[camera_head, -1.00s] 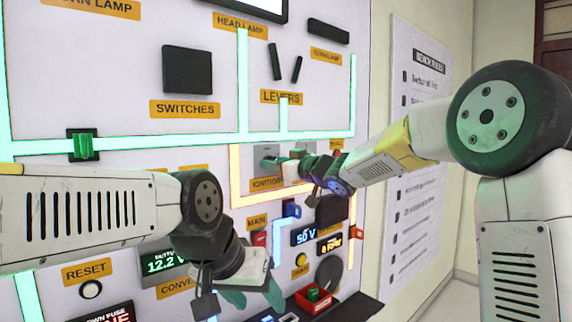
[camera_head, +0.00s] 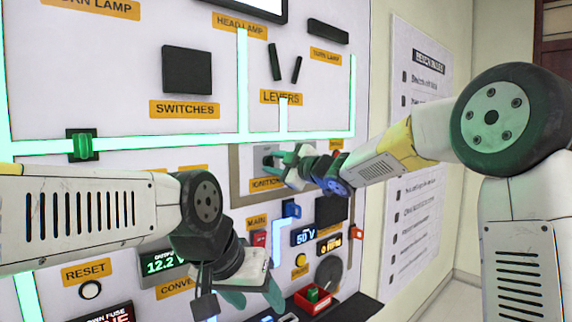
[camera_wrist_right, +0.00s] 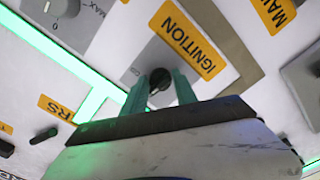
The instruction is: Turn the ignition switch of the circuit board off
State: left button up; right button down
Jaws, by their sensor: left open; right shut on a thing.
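The ignition switch is a dark round knob (camera_wrist_right: 159,76) on a grey plate with an orange IGNITION label (camera_wrist_right: 187,40). The plate (camera_head: 265,151) also shows in the head view, partly covered by my right gripper. My right gripper (camera_wrist_right: 160,88) is shut on the knob, with one teal finger on each side of it. In the head view my right gripper (camera_head: 280,162) reaches the plate from the right. My left gripper (camera_head: 253,297) is open and empty, low in front of the board (camera_head: 200,60).
The strip (camera_head: 235,180) around the ignition plate is dull brown, while the upper strips (camera_head: 243,90) glow green. A paper sheet of rules (camera_head: 418,110) hangs at the right.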

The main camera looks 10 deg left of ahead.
jog(key=shift+n, duration=0.6)
jog(key=c, duration=1)
grip_release()
jog(key=shift+c, duration=0.2)
jog(key=v, duration=0.8)
